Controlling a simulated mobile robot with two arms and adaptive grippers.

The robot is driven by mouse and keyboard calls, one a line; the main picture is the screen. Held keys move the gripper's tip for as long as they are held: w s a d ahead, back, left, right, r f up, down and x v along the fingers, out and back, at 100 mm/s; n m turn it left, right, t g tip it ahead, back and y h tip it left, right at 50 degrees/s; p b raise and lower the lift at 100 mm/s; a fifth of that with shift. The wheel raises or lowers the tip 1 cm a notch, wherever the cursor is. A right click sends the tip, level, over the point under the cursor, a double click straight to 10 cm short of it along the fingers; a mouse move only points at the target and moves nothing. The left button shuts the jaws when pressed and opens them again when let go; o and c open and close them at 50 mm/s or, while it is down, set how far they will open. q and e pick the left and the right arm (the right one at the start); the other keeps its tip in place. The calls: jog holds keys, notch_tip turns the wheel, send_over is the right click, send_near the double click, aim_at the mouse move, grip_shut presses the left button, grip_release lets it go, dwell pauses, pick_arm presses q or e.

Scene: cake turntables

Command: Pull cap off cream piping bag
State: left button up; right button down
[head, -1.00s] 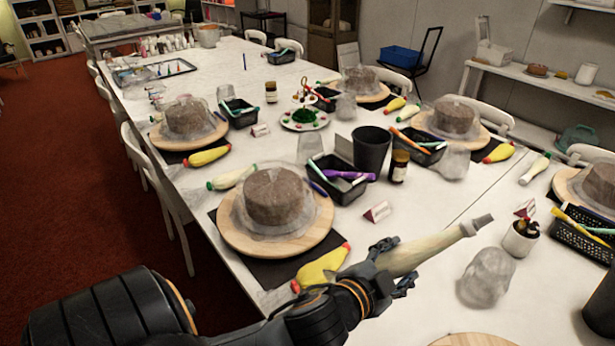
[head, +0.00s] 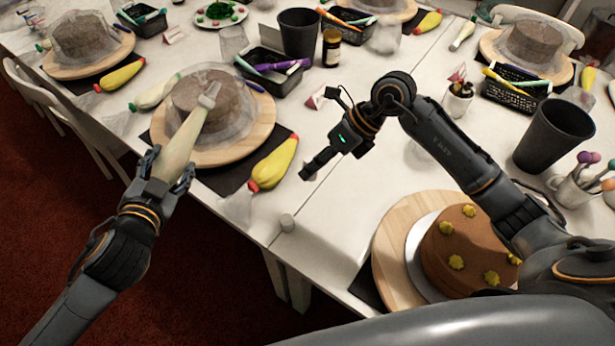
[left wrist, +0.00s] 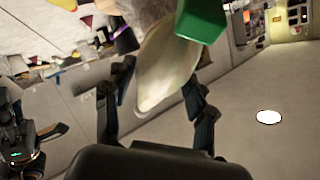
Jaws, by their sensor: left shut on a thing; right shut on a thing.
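The cream piping bag (head: 181,142) is in my left gripper (head: 168,168), which is shut around its wide end. The bag points up and right, its grey tip (head: 209,96) in front of a cake under a clear cover. In the left wrist view the bag (left wrist: 168,65) lies between the fingers (left wrist: 158,105), with a green piece (left wrist: 203,20) at its upper end. My right gripper (head: 314,166) is shut, right of the bag and apart from it; what it holds cannot be made out.
A yellow piping bag (head: 273,165) lies between the grippers. A brown cake with yellow dots (head: 460,250) stands on a wooden board (head: 388,240) below my right arm. A black basket (head: 272,70) of pens and a dark cup (head: 300,34) stand behind.

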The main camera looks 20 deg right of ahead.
pick_arm(q)
jog(key=w+f, duration=0.2)
jog(key=shift+w+a+f+m+h+b, duration=0.1)
jog(key=shift+a+f+m+h+b, duration=0.25)
jog(key=shift+a+m+h+b, duration=0.05)
pick_arm(e)
notch_tip(320, 180, down, 4)
jog(key=w+n, duration=0.2)
jog(key=n, duration=0.3)
jog(key=n+g+b, duration=0.1)
jog(key=n, duration=0.4)
send_over(306, 199)
jog(key=d, duration=0.2)
notch_tip(306, 199, down, 5)
jog(key=shift+d+f+n, duration=0.1)
jog(key=shift+n, duration=0.4)
jog(key=shift+s+f+b, duration=0.15)
jog(key=shift+f+b, duration=0.2)
jog(key=shift+f, duration=0.35)
notch_tip(306, 199, down, 4)
jog(key=shift+r+b, duration=0.1)
jog(key=shift+b, duration=1.1)
pick_arm(q)
jog(key=w+a+f+b, duration=0.1)
jog(key=w+a+f, duration=0.2)
jog(key=f, duration=0.4)
jog(key=shift+h, duration=0.3)
pick_arm(e)
jog(key=shift+f, duration=0.55)
